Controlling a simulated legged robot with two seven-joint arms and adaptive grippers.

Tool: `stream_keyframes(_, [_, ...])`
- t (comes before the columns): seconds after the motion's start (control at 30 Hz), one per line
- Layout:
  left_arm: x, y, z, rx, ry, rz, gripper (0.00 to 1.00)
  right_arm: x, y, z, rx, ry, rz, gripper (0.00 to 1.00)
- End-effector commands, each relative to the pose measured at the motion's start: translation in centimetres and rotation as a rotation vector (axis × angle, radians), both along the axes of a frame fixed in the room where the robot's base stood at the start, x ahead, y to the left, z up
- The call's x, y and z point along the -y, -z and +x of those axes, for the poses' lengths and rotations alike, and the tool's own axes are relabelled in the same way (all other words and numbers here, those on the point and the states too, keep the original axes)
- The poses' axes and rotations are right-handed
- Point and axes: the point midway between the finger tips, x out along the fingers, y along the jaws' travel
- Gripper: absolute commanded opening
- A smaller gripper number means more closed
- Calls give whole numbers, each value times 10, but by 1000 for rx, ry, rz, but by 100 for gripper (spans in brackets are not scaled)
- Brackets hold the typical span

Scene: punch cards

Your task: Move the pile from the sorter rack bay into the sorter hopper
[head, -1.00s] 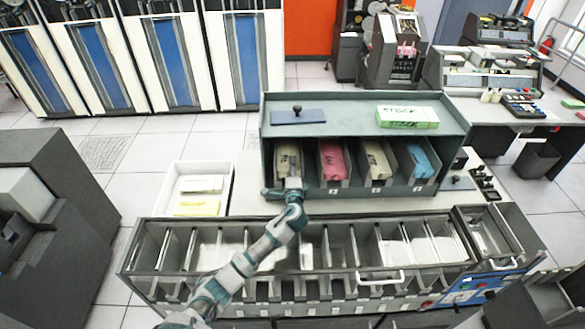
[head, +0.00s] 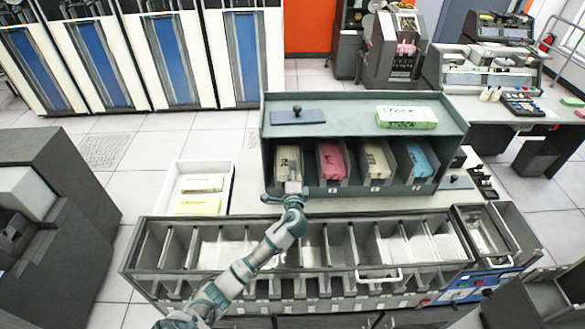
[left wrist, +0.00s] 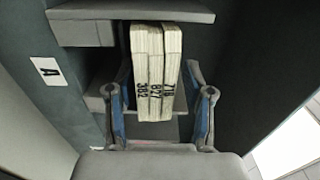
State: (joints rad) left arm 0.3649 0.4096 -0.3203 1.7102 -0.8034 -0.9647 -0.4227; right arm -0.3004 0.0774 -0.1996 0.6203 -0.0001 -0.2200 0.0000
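The pile of cream punch cards (head: 288,163) stands in the leftmost rack bay, and the left wrist view shows it as cream blocks (left wrist: 155,65) with black numbers on their edges. The sorter rack (head: 350,118) is dark grey-green, with a label "A" (left wrist: 47,67) beside this bay. My left gripper (head: 291,187) is at the mouth of that bay. In the left wrist view its fingers (left wrist: 158,92) are spread, one on each side of the pile, with gaps visible. What looks like the sorter hopper (head: 487,235) is at the right end of the pocketed sorter. My right gripper is not in view.
Other bays hold a pink pile (head: 331,160), another cream pile (head: 375,160) and a blue pile (head: 417,158). A green-topped box (head: 407,117) and a dark blue block with a knob (head: 298,117) lie on the rack top. A white tray (head: 230,172) stands left of the rack.

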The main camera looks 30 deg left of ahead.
Motion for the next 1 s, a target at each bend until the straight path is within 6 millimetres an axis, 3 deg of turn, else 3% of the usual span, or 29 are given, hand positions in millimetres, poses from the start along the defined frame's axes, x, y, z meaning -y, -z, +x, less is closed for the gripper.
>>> stream_keyframes(0.7, [23, -2, -36, 2, 0, 0, 50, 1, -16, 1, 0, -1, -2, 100])
stream_keyframes(1.0, [24, -1, -39, 2, 0, 0, 50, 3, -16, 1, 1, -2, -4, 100])
